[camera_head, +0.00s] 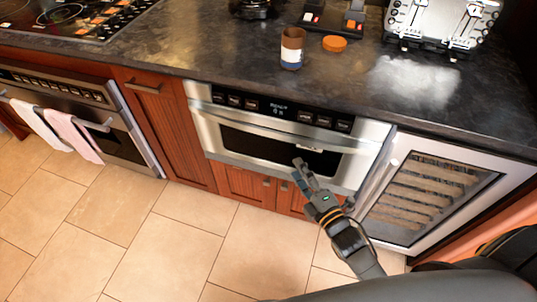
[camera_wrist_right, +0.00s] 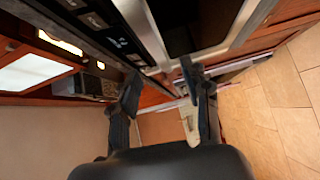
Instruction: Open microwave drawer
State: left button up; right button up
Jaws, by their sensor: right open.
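The microwave drawer (camera_head: 235,143) is a stainless steel unit with a dark window, built in under the dark counter. Its front looks closed, with a long horizontal handle bar across the top and a black button panel above. My right gripper (camera_head: 299,171) is in front of the drawer's lower right part. In the right wrist view its two fingers (camera_wrist_right: 160,82) are apart with nothing between them. The drawer's steel edge and dark window (camera_wrist_right: 195,22) show above the fingers there. I cannot tell whether a finger touches the drawer. My left gripper is not in view.
A glass-door wine cooler (camera_head: 424,194) stands right of the drawer, an oven (camera_head: 75,105) with hanging towels left. On the counter are a brown-and-white jar (camera_head: 291,50), an orange lid (camera_head: 334,43) and a toaster (camera_head: 439,22). The tiled floor (camera_head: 175,245) in front is clear.

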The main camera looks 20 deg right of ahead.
aim_at(276, 136)
jog(key=w, duration=0.4)
jog(key=w+a, duration=0.1)
jog(key=w, duration=0.3)
jog(key=w+a+r, duration=0.1)
jog(key=w, duration=0.3)
jog(key=shift+w+a+p, duration=0.25)
jog(key=shift+w+p, duration=0.05)
jog(key=shift+w, duration=0.1)
jog(key=shift+w+a, duration=0.15)
jog(key=shift+w, duration=0.3)
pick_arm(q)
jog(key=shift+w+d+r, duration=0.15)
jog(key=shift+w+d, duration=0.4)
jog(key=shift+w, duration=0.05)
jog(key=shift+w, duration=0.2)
pick_arm(e)
grip_shut()
